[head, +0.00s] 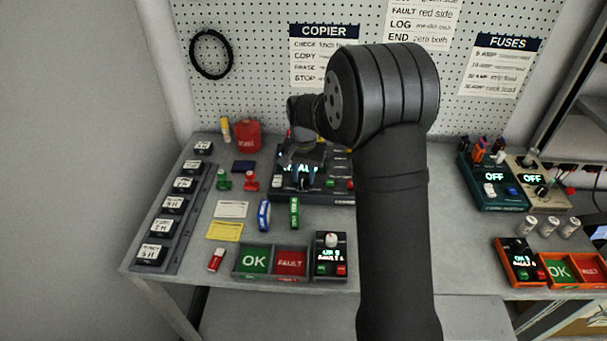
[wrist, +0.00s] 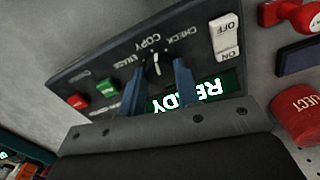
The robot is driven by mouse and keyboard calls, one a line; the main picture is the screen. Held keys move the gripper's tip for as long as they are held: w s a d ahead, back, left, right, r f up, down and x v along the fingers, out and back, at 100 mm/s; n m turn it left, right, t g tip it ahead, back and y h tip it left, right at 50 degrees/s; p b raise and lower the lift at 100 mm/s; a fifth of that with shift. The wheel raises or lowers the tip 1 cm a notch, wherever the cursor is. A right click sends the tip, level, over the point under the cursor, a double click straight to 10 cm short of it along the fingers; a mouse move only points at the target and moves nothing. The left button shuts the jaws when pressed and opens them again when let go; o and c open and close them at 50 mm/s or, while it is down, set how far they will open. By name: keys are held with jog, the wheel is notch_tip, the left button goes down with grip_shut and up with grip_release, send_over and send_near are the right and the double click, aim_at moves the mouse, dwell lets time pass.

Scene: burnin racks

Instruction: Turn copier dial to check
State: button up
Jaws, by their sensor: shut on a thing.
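The copier (head: 318,197) is a dark box on the bench, and most of its panel is hidden behind my gripper in the head view. The wrist view shows the copier panel (wrist: 95,75) upside down, with CHECK, COPY and ERASE labels around the dial (wrist: 156,66). The dial's white mark points toward COPY. The lit green display (wrist: 200,95) reads READY, partly covered by a finger. My gripper (wrist: 158,84) has its two blue fingers on either side of the dial, shut on it. In the head view my gripper (head: 299,180) is over the copier's panel.
A white ON/OFF switch (wrist: 227,37) sits beside the dial, with green (wrist: 107,88) and red (wrist: 78,101) buttons on the other side. Green and red stamps (head: 250,181) and a red REJECT container (head: 246,136) stand left of the copier. OK/FAULT trays (head: 272,275) lie in front.

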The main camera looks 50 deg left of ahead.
aim_at(304, 178)
jog(key=m, duration=0.6)
jog(key=shift+m, duration=0.3)
dwell(0.4)
jog(key=o, duration=1)
jog(key=shift+r, duration=0.1)
notch_tip(304, 178, up, 17)
jog(key=shift+r, duration=0.15)
notch_tip(304, 178, down, 18)
jog(key=shift+r, duration=0.25)
dwell(0.5)
